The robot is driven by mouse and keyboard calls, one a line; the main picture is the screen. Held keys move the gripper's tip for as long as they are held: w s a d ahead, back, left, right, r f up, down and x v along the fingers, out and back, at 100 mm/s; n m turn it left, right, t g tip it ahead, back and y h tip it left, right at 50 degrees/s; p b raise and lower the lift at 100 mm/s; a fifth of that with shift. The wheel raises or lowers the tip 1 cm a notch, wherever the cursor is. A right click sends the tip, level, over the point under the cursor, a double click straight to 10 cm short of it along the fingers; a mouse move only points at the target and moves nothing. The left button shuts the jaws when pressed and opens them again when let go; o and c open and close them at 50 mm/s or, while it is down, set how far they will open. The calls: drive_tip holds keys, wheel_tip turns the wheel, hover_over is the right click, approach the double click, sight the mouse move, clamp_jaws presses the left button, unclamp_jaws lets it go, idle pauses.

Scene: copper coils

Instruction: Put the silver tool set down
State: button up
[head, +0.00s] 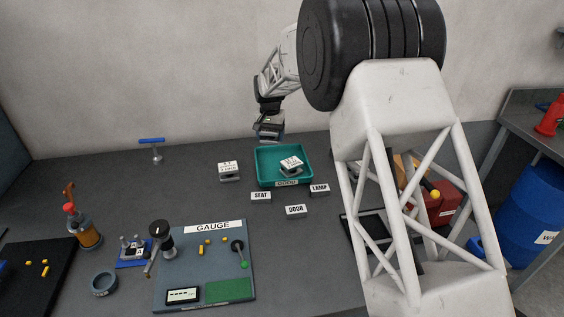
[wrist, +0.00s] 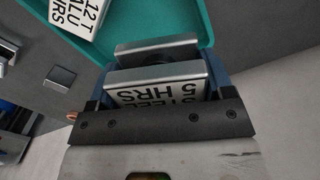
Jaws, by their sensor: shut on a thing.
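The silver tool set (wrist: 158,76) is two silver plates with a dark core between them and a white label reading "STEEL 5 HRS". My gripper (wrist: 155,88) is shut on it, with blue fingers at its two sides. In the head view my gripper (head: 268,121) is at the back left edge of the teal tray (head: 262,169), with the tool set (head: 268,136) hanging below it. In the wrist view the held set overlaps the tray's rim (wrist: 199,20). I cannot tell its exact height above the table.
Another labelled set (head: 291,165) lies tilted in the tray. A similar set (head: 228,171) stands on the table left of it. Small SEAT (head: 261,197), DOOR (head: 296,211) and LAMP (head: 319,190) blocks lie in front. The GAUGE board (head: 207,265) is nearer. Table left of the tray is mostly clear.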

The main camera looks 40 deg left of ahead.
drive_tip(key=shift+w+r, duration=0.15)
drive_tip(key=shift+w, duration=0.45)
hover_over(273, 161)
drive_tip(key=shift+f, duration=3.15)
drive_tip(key=shift+f, duration=1.85)
drive_tip(key=shift+f, duration=0.15)
drive_tip(key=o, duration=0.9)
drive_tip(key=shift+o, duration=0.2)
